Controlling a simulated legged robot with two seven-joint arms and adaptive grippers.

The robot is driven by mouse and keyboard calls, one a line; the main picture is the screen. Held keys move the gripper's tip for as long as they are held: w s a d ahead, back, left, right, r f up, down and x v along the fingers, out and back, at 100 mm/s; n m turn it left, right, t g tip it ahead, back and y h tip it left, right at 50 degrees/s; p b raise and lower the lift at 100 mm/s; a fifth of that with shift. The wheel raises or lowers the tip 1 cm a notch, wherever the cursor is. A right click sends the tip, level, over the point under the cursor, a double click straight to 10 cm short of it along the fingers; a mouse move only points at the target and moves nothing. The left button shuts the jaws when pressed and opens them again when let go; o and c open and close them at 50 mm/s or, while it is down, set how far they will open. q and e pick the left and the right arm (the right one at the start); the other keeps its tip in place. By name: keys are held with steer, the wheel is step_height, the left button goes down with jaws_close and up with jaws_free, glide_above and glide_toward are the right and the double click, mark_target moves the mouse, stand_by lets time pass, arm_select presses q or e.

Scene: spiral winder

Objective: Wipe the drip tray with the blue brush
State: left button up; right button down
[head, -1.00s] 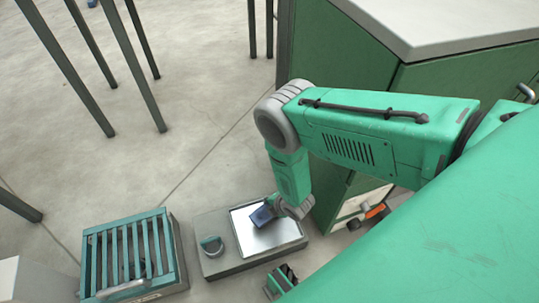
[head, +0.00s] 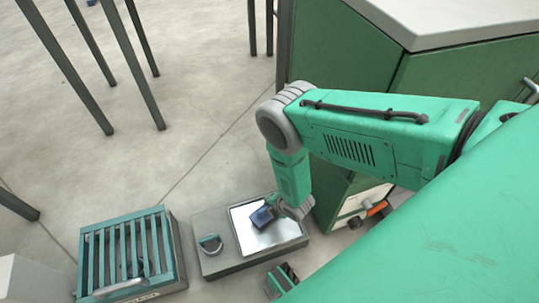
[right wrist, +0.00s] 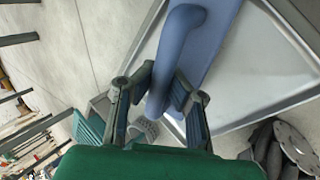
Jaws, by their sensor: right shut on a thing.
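The drip tray (head: 275,241) is a shiny rectangular metal tray set in a grey slab on the floor, low centre in the head view. In the right wrist view its pale metal surface (right wrist: 265,75) fills the upper right. My right gripper (head: 290,210) is over the tray, its fingers hard to see in the head view. The blue brush (head: 262,217) is at the gripper's tip, low over the tray. In the right wrist view, my right gripper (right wrist: 162,92) is shut on the brush's rounded blue handle (right wrist: 183,25). I cannot tell whether the brush touches the tray.
A grey half-round fitting (head: 210,244) sits on the slab, left of the tray. A teal slatted crate (head: 122,240) stands farther left. A green cabinet (head: 335,60) stands behind my right arm. Open floor lies behind.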

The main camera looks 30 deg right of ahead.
steer(key=shift+f+b, duration=0.45)
steer(key=shift+f, duration=0.25)
steer(key=shift+d, duration=0.1)
steer(key=shift+s+d+r, duration=0.1)
steer(key=shift+s+d, duration=0.1)
steer(key=shift+d, duration=0.65)
steer(key=shift+s+d+r, duration=0.1)
steer(key=shift+s+d, duration=0.1)
steer(key=shift+d, duration=0.65)
steer(key=shift+f, duration=0.15)
steer(key=shift+w+a, duration=0.15)
steer(key=shift+a, duration=0.5)
steer(key=shift+w+a, duration=0.15)
steer(key=shift+a, duration=0.45)
steer(key=shift+w+a, duration=0.15)
steer(key=shift+a, duration=0.45)
step_height(320, 180, up, 6)
steer(key=p, duration=0.4)
steer(key=shift+p, duration=0.4)
